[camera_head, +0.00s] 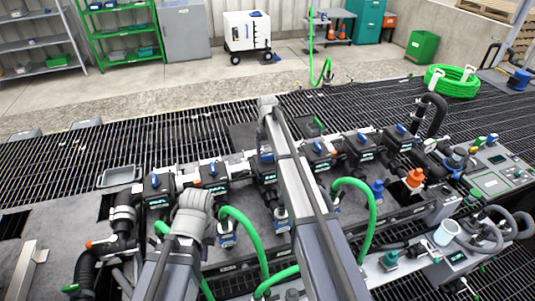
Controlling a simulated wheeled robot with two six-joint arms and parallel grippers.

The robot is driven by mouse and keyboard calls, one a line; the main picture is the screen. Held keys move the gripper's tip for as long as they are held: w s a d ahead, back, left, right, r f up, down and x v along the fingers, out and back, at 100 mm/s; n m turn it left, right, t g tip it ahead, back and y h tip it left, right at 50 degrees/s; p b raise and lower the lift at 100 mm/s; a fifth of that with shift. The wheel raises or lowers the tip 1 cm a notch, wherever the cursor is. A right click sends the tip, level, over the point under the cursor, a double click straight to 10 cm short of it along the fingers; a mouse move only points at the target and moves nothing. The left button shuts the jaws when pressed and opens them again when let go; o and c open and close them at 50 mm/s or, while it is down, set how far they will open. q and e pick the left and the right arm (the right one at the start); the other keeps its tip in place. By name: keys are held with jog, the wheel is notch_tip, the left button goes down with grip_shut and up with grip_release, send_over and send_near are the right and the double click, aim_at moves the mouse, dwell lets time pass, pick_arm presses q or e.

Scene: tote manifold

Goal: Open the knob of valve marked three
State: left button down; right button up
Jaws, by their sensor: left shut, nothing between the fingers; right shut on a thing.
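A manifold (235,162) runs across the middle of the head view with a row of black valves carrying blue knobs. Among them are the leftmost valve (157,190), the second valve (213,178) and the third valve from the left (265,168). The third is partly covered by my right arm. The valve labels are too small to read, so I cannot tell which is marked three. My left arm reaches up to the front of the manifold, and my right arm crosses over its middle. I cannot make out the fingers of either gripper; they are hidden behind the arms.
Green hoses (369,215) loop up in front of the manifold. An orange fitting (415,178) and a grey control panel (492,172) are at the right. Black pipes (90,270) bend down at the left.

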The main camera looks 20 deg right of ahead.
aim_at(267, 155)
dwell(0.5)
jog(key=o, duration=1.3)
jog(key=shift+r, duration=0.15)
notch_tip(267, 155, up, 8)
jog(key=p, duration=0.8)
jog(key=shift+f, duration=0.2)
jog(key=shift+f, duration=0.1)
